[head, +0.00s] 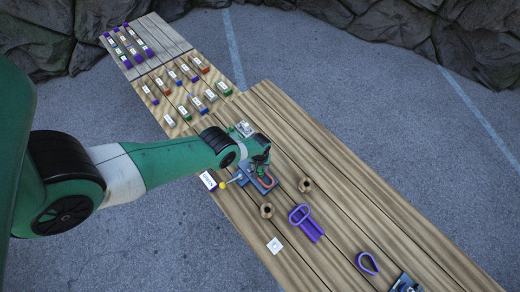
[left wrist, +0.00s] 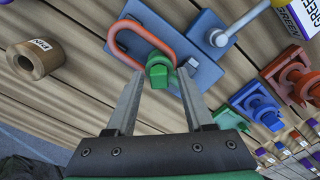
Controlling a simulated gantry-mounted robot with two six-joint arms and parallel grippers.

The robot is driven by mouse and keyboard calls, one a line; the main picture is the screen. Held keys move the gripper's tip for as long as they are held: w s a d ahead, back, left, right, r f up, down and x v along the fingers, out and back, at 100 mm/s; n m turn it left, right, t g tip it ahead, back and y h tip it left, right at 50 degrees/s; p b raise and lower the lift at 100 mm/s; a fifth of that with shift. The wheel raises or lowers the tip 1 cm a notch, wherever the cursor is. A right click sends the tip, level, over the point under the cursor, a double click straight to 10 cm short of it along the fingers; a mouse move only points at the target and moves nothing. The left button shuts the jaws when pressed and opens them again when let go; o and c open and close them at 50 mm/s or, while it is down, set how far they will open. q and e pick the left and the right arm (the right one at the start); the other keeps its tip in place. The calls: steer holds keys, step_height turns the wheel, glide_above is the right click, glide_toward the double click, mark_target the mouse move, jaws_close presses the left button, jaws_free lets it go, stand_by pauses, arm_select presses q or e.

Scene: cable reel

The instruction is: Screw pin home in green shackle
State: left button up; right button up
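The bow also shows in the head view (head: 266,181). My left gripper (left wrist: 160,76) is open, its fingertips on either side of the green pin head in the picture, with gaps on both sides. I cannot tell how deep it sits between them. In the head view my left gripper (head: 262,170) hangs over the plate and partly hides it. My right gripper is out of view.
A wooden ring marked PIN (left wrist: 35,60) lies nearby. Purple parts (head: 306,221) lie on the near planks. Rows of coloured hardware (head: 188,73) fill the far boards.

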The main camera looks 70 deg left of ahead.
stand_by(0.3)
arm_select(q)
step_height(320, 180, up, 5)
steer(key=p, duration=0.4)
steer(key=shift+f, duration=0.2)
steer(key=n, duration=0.3)
steer(key=shift+n, duration=0.4)
steer(key=n, duration=1.4)
steer(key=shift+w, duration=0.1)
steer(key=shift+f, duration=0.15)
